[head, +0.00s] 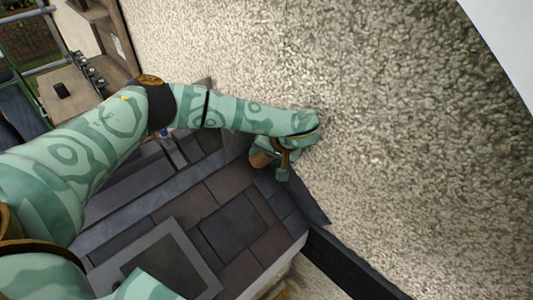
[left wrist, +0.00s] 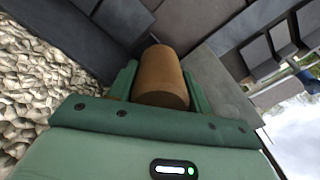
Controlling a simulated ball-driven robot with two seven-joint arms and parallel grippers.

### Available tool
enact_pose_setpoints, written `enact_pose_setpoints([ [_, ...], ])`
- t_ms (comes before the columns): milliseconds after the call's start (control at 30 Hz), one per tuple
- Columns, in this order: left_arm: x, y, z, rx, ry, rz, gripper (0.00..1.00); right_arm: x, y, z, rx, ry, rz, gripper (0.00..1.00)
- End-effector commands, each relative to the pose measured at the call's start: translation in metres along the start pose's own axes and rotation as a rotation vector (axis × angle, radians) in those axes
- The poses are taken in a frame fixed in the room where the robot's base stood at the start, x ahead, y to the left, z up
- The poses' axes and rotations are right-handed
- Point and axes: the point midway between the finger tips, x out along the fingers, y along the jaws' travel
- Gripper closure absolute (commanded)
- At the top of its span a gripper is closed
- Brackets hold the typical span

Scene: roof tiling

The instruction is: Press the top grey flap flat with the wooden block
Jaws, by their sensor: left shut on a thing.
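My left gripper (head: 272,162) is shut on the wooden block (head: 260,158), close to the pebbled wall at the edge of the roof. In the left wrist view the block (left wrist: 163,78) is a brown rounded piece between the green fingers (left wrist: 160,88). Grey flaps run along the wall; one grey flap (head: 237,146) is beside the block and partly hidden by my arm. In the left wrist view a grey flap (left wrist: 222,88) lies just right of the block. I cannot tell whether the block touches it.
The pebbled wall (head: 400,130) rises right beside the gripper. Dark slates (head: 230,225) cover the roof, with a grey-framed roof window (head: 160,262) at the lower left. More grey flaps (head: 306,203) lie lower along the wall. Scaffold tubes (head: 35,70) stand at the upper left.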

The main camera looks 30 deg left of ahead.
Motion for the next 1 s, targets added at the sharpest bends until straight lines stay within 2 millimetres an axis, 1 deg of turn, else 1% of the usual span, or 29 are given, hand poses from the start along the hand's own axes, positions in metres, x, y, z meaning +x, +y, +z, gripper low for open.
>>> enact_pose_setpoints([
  [1000, 0.026, 0.000, 0.000, 0.000, -0.001, -0.001, 0.74, 0.009, 0.002, 0.003, 0.000, -0.004, 0.002, 0.64],
])
